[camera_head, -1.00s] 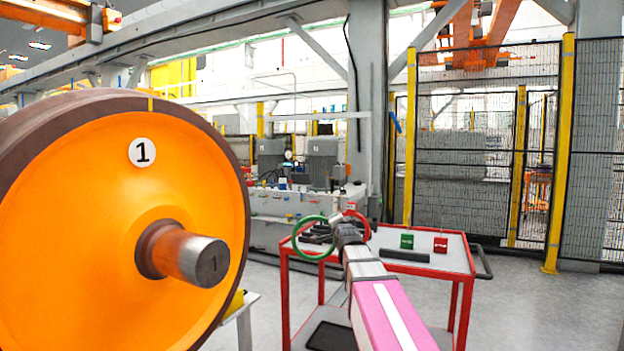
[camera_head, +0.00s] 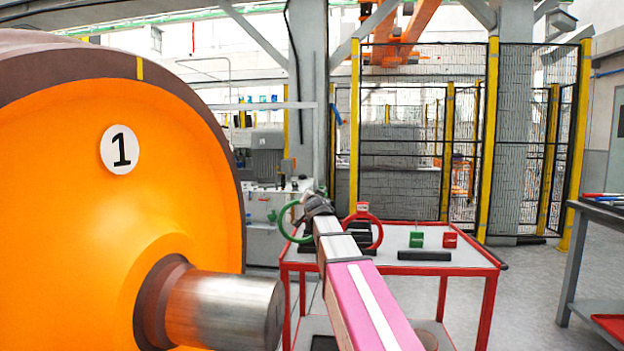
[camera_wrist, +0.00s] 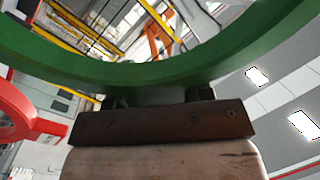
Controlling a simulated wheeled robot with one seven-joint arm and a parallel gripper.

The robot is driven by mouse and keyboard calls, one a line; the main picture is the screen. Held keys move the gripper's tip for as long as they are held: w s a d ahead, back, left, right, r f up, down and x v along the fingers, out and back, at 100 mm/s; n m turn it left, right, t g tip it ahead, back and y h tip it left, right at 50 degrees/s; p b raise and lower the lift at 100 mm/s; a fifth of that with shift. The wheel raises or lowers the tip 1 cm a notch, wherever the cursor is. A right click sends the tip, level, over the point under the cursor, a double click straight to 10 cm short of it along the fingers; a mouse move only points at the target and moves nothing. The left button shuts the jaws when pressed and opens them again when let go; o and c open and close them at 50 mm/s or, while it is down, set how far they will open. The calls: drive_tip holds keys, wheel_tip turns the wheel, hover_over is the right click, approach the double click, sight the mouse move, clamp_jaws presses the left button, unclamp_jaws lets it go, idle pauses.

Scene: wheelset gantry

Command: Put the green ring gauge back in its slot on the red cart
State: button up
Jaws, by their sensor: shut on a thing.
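The green ring gauge (camera_head: 283,222) is held at the end of my arm, and its large green arc (camera_wrist: 160,72) fills the upper part of the wrist view. My gripper (camera_head: 314,207) is shut on it. In the head view the ring is left of the gripper, in front of the red cart's back left part. The red cart (camera_head: 470,270) has a pale top. A red ring gauge (camera_head: 375,232) stands upright on the cart, just right of my gripper; it also shows in the wrist view (camera_wrist: 18,112). The green ring's slot cannot be made out behind my arm.
A big orange wheel (camera_head: 60,210) marked 1, with a protruding axle (camera_head: 225,310), stands close on the left. Green (camera_head: 416,240) and red (camera_head: 450,240) blocks and a black bar (camera_head: 424,256) are on the cart. A dark table (camera_head: 600,210) stands at right. Floor between them is clear.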

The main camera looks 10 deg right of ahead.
drive_tip(key=w+r+n+h, duration=0.3)
drive_tip(key=r+n, duration=0.1)
drive_tip(key=r, duration=0.3)
drive_tip(key=shift+d+r+g, duration=0.3)
drive_tip(key=shift+r, duration=0.05)
drive_tip(key=shift+f, duration=2.85)
drive_tip(key=shift+f, duration=2.8)
drive_tip(key=o, duration=1)
drive_tip(key=shift+o, duration=0.2)
drive_tip(key=shift+s, duration=0.15)
drive_tip(key=v, duration=1)
drive_tip(key=shift+s, duration=0.25)
